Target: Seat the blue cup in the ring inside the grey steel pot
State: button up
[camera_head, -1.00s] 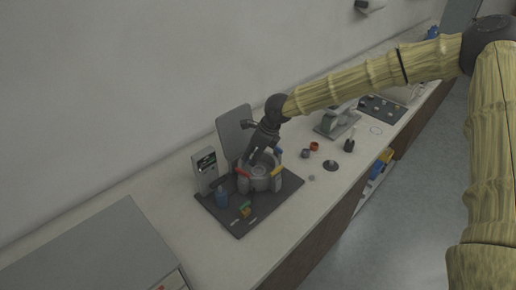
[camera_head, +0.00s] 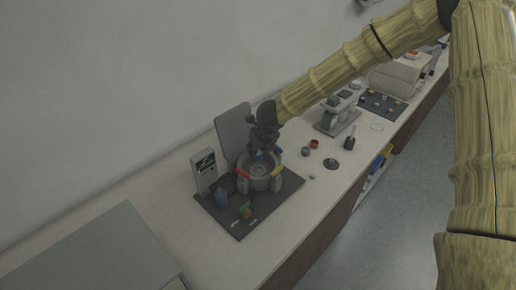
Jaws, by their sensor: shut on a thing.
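The grey steel pot (camera_head: 259,184) stands on a dark mat, with red, yellow and blue parts around its rim. A round ring shape (camera_head: 258,170) shows inside it. My gripper (camera_head: 260,149) points down over the back of the pot's opening and is shut. A small blue patch (camera_head: 258,154) shows at its fingertips and looks like the blue cup, mostly hidden by the fingers. Whether it touches the ring cannot be told.
A grey box with a display (camera_head: 203,172) and an upright dark panel (camera_head: 233,132) stand behind. Small cups (camera_head: 314,144) lie right.

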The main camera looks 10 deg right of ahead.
aim_at(258, 166)
jog(key=shift+d, duration=0.1)
jog(key=shift+f, duration=0.15)
jog(key=shift+f+b, duration=2.1)
jog(key=shift+f, duration=0.4)
jog(key=shift+f+b, duration=0.55)
jog(key=shift+f, duration=0.45)
dwell(1.5)
jog(key=o, duration=1.1)
jog(key=shift+w, duration=0.1)
jog(key=shift+o, duration=1.1)
jog(key=shift+r, duration=0.1)
